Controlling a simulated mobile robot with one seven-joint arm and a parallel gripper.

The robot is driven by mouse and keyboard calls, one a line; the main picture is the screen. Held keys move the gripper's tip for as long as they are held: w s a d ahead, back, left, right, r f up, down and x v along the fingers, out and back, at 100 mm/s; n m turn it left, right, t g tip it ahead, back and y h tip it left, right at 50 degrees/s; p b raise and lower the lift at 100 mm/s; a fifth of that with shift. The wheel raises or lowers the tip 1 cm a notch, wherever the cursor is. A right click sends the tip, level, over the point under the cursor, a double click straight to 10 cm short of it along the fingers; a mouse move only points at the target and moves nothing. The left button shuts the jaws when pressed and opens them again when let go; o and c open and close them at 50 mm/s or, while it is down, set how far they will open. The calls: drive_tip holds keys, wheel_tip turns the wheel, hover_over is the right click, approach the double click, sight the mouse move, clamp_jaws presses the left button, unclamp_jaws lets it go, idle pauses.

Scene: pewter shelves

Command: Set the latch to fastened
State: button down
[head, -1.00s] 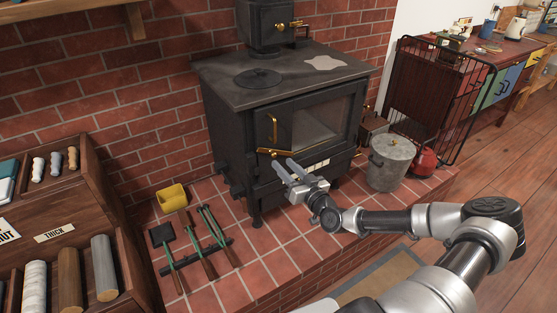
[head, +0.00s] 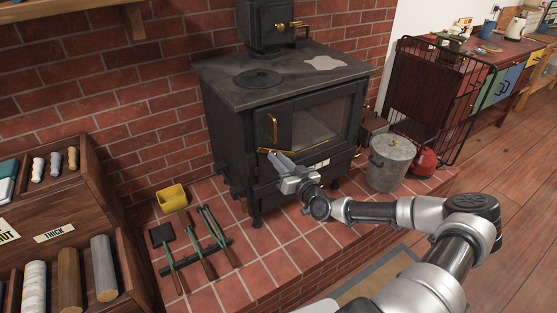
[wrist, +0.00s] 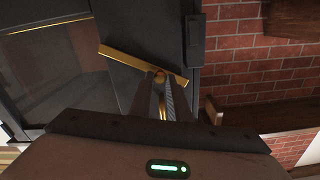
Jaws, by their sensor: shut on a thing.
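The latch is a brass bar (head: 262,150) low on the dark stove's door (head: 281,128), below an upright brass handle (head: 274,128). The fingers hide part of the bar in the head view. A brass strip shows between the fingers in the wrist view.
A metal ash bucket (head: 390,162) and a red kettle-like pot (head: 424,162) stand right of the stove. Fire tools (head: 192,244) and a yellow container (head: 172,197) lie on the tiled hearth to the left. A wire guard (head: 432,100) stands at the back right.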

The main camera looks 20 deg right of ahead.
drive_tip(key=shift+s+a+f+n+b, duration=0.1)
drive_tip(key=shift+a+f+n+b, duration=0.1)
drive_tip(key=shift+f+n+b, duration=0.75)
drive_tip(key=shift+w+a+f+n+b, duration=0.1)
drive_tip(key=shift+a+f+n+b, duration=0.15)
drive_tip(key=shift+f+n+b, duration=0.65)
drive_tip(key=shift+s+a+f+n+b, duration=0.1)
drive_tip(key=shift+a+f+n+b, duration=0.1)
drive_tip(key=shift+f+n+b, duration=0.7)
drive_tip(key=shift+r+n+p, duration=0.2)
drive_tip(key=shift+n+p, duration=0.05)
drive_tip(key=shift+p, duration=0.1)
drive_tip(key=c, duration=1.7)
unclamp_jaws()
drive_tip(key=shift+o, duration=0.2)
drive_tip(key=shift+s, duration=0.1)
drive_tip(key=s+d+p, duration=0.1)
drive_tip(key=s+d, duration=0.2)
drive_tip(key=s, duration=1.4)
drive_tip(key=shift+d, duration=0.2)
drive_tip(key=shift+w, duration=0.1)
